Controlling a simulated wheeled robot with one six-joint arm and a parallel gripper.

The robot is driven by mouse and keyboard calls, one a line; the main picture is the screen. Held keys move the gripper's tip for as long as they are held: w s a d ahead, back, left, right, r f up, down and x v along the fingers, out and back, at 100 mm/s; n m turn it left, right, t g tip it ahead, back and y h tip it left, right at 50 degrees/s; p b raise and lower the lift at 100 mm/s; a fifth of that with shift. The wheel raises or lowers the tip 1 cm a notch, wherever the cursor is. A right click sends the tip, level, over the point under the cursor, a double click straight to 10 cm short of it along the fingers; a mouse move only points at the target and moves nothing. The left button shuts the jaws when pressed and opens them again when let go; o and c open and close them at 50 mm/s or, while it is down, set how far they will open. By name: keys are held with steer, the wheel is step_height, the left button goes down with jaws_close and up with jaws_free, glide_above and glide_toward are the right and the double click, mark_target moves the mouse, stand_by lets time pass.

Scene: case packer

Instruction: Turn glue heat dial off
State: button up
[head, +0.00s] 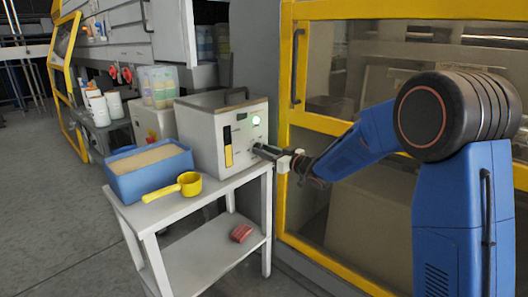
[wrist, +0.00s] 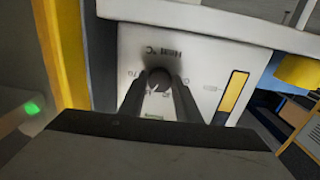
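The heat dial (wrist: 158,79) is a small dark round knob beside the upside-down label "Heat °C" in the wrist view. My gripper (wrist: 159,88) has one finger on each side of the dial, with the dial filling the gap between the fingertips. In the head view my gripper (head: 265,152) reaches the front face from the right and hides the dial. The dial's pointer setting cannot be read.
On the cart (head: 205,189) are a blue tub (head: 150,185) of tan granules and a yellow scoop (head: 185,187). A red object (head: 241,233) lies on its lower shelf. A yellow-framed machine (head: 285,80) stands close behind my arm. Grey floor is open at the left.

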steer(key=shift+c, duration=0.9)
steer(key=shift+n, duration=0.3)
steer(key=n, duration=2.3)
steer(key=shift+n, duration=0.3)
steer(key=o, duration=1.1)
steer(key=shift+r, duration=0.1)
steer(key=shift+c, duration=0.2)
